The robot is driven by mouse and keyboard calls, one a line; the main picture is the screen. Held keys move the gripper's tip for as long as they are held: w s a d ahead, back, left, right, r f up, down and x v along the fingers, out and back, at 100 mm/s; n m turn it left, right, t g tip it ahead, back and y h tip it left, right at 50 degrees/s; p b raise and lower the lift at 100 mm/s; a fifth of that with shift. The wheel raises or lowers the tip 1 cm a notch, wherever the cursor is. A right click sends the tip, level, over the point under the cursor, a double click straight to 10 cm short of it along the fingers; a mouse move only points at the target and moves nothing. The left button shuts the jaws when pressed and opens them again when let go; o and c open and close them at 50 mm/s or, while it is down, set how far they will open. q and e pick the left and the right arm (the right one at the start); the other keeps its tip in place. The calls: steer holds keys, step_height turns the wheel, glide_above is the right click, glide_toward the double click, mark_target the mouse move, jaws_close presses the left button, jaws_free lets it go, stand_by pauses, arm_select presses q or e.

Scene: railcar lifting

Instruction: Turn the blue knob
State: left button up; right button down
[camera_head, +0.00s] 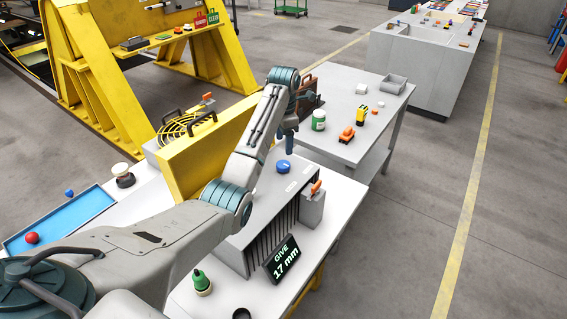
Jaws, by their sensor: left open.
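The blue knob (283,166) is a small round cap on the top face of a grey box (262,200) with dark vertical slats on its front. My left gripper (288,148) points down just above and slightly behind the knob in the picture. A gap seems to show between the gripper and the knob, and the gripper is open and empty. My right gripper is out of view.
A sign reading "GIVE 17 mm" (282,262) leans by the box's front. A lever unit with an orange handle (313,200) stands at its right. A yellow case (193,160) stands behind the arm. A green-topped item (201,282) and blue tray (60,222) are on the white table.

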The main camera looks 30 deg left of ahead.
mark_target(284, 163)
arm_select(q)
steer(key=f, duration=0.1)
steer(key=f+b, duration=0.2)
steer(key=f, duration=0.1)
steer(key=shift+w+a, duration=0.4)
step_height(284, 163, down, 3)
steer(key=b, duration=0.3)
steer(key=shift+d, duration=0.15)
steer(key=shift+s+f, duration=0.1)
steer(key=shift+f, duration=1.1)
steer(key=c, duration=1)
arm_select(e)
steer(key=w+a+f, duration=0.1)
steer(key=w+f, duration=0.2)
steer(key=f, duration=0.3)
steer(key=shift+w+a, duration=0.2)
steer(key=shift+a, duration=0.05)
